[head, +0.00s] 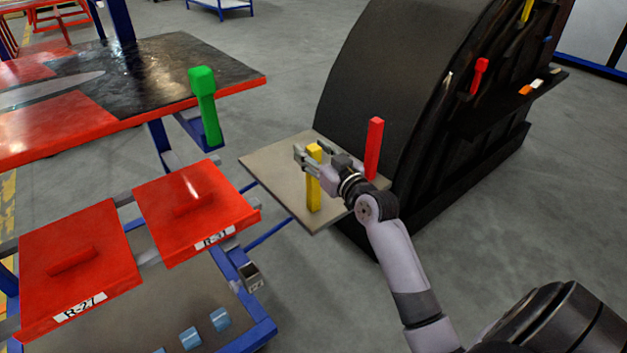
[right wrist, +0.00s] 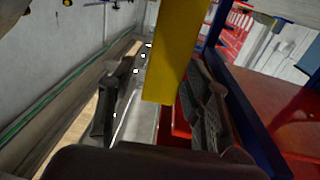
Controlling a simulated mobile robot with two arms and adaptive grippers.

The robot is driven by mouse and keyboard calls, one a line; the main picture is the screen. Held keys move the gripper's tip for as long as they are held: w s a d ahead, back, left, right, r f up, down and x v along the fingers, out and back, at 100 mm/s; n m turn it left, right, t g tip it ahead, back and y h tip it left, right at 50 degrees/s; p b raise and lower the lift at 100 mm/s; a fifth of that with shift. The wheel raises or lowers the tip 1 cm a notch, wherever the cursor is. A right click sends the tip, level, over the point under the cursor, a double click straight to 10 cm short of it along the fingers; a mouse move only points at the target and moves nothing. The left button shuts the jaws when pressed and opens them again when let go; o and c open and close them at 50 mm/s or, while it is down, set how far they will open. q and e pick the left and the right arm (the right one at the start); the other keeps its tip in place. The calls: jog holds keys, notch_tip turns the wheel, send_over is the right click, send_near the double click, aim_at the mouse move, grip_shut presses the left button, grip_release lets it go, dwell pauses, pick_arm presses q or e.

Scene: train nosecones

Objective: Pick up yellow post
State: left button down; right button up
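The yellow post (head: 313,190) stands upright on a small grey-brown side shelf (head: 270,162) in the head view. My right gripper (head: 306,158) is at the upper part of the post, with its fingers around it. In the right wrist view the yellow post (right wrist: 178,50) comes down between the two fingers of the right gripper (right wrist: 160,105). Gaps show between the post and both fingers, so the gripper is open. My left gripper is not in view.
A red post (head: 374,148) stands at the shelf's right side, close to my right arm. A green post (head: 205,105) stands to the left. Red boxes (head: 75,262) lie on a blue-framed cart at lower left. A large black curved nosecone (head: 385,75) stands behind the shelf.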

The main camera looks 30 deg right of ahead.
grip_shut()
dwell(0.3)
jog(key=shift+r, duration=0.1)
dwell(0.4)
